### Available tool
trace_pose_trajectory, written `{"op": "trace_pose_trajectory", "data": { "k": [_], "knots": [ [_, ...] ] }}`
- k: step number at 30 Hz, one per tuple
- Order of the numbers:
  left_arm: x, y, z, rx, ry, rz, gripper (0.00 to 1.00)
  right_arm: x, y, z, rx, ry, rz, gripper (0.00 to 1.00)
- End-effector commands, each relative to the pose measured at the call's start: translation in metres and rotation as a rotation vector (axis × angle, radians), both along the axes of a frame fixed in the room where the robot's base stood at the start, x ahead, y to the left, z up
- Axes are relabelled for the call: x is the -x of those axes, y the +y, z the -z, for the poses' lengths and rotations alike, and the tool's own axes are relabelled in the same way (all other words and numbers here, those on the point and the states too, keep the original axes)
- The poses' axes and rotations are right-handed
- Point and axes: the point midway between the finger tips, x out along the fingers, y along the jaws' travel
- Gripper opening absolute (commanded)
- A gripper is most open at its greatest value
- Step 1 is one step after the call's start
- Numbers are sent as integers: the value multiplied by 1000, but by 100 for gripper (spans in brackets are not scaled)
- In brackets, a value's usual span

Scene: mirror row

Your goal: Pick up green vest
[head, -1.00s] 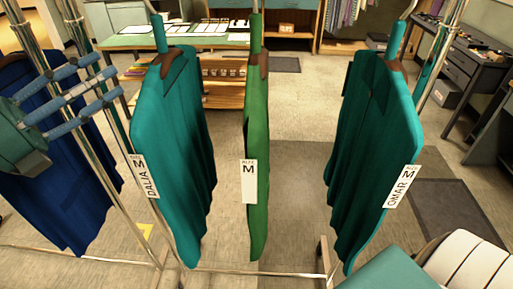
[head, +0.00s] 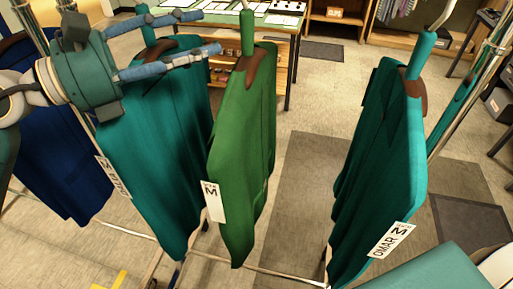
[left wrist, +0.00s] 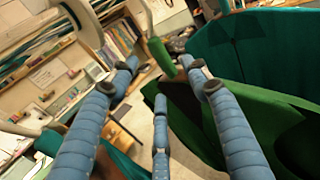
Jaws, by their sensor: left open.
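The green vest (head: 240,150) hangs on a hanger with a green sleeve (head: 247,32) on its hook, between two teal vests, and has a white tag marked M. In the left wrist view the green vest (left wrist: 188,112) shows at the lower right. My left gripper (head: 209,32) is open, reaching in from the left above the left teal vest, its blue fingertips just left of the green hanger hook. In the left wrist view the green hook sleeve (left wrist: 160,55) appears between the tips of my left gripper (left wrist: 160,66). My right gripper is not in view.
The left teal vest (head: 155,150) hangs under my left fingers. The right teal vest (head: 380,170), tagged OMAR, hangs across a gap of open floor. A dark blue garment (head: 60,165) hangs at the far left. Metal rack posts stand at both sides.

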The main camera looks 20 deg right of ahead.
Motion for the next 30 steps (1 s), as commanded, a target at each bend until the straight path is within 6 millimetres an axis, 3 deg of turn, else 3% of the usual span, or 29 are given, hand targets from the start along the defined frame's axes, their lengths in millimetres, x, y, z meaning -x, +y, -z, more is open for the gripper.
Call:
{"op": "trace_pose_trajectory", "data": {
  "k": [6,18,26,27,30],
  "knots": [
    [-4,-21,-2,0,1,0,48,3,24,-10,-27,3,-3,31],
    [-14,-67,-7,2,3,1,48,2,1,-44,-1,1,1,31],
    [-16,-71,-4,-1,0,-1,48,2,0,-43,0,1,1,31],
    [-16,-71,-4,-1,0,-1,46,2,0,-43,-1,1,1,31],
    [-16,-71,-4,-1,0,-1,26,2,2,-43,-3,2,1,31]
  ]
}}
